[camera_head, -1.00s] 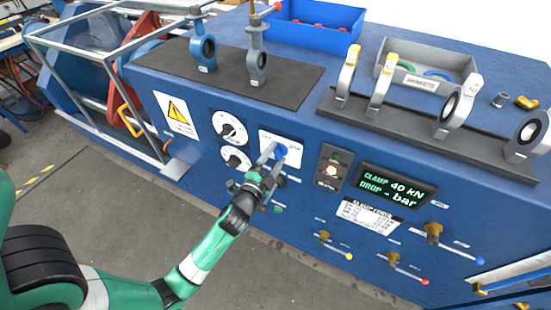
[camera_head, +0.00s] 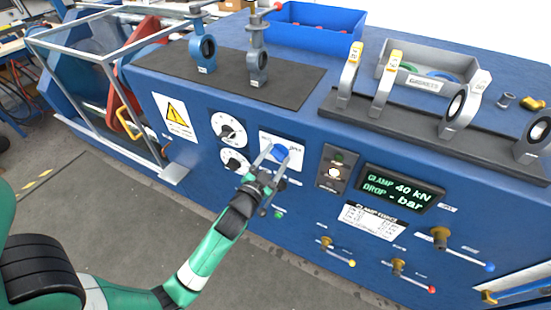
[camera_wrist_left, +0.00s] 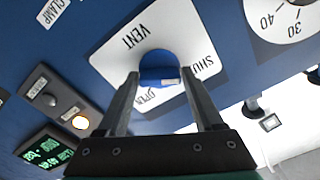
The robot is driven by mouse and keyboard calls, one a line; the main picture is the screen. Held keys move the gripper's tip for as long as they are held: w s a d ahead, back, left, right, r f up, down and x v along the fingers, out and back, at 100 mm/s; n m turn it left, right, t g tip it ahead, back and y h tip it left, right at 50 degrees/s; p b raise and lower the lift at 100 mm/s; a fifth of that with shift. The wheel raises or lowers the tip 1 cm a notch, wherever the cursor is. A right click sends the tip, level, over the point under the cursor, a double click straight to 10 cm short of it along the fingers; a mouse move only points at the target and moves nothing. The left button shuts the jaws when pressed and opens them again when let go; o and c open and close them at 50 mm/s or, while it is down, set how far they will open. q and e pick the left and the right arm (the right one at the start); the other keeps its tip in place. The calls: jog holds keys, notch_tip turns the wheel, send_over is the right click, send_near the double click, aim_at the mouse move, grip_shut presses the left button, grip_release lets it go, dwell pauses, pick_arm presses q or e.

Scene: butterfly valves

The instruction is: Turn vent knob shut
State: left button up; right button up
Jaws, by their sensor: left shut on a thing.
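The blue vent knob (camera_head: 281,152) sits on a white plate (camera_head: 296,147) on the front of the blue bench. In the left wrist view the knob (camera_wrist_left: 158,64) is round, with a pale mark on its lower edge. The plate there (camera_wrist_left: 188,30) reads VENT, OPEN and SHUT, partly covered by the fingers. My left gripper (camera_head: 273,158) is at the knob, one finger on each side, shut on it. It also shows in the left wrist view (camera_wrist_left: 159,74). My right gripper is not in view.
Two black-and-white dials (camera_head: 228,127) sit left of the knob. A panel with a lit button (camera_head: 334,168) and a green display (camera_head: 396,189) are to its right. Lever valves (camera_head: 440,237) stick out lower right. Clamps and bins stand on the bench top.

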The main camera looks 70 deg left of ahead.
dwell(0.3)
pick_arm(q)
jog(key=o, duration=1.2)
jog(key=shift+o, duration=0.2)
jog(key=v, duration=1.1)
jog(key=shift+s+d+b, duration=0.2)
jog(key=shift+s+b, duration=0.1)
jog(key=shift+b, duration=0.1)
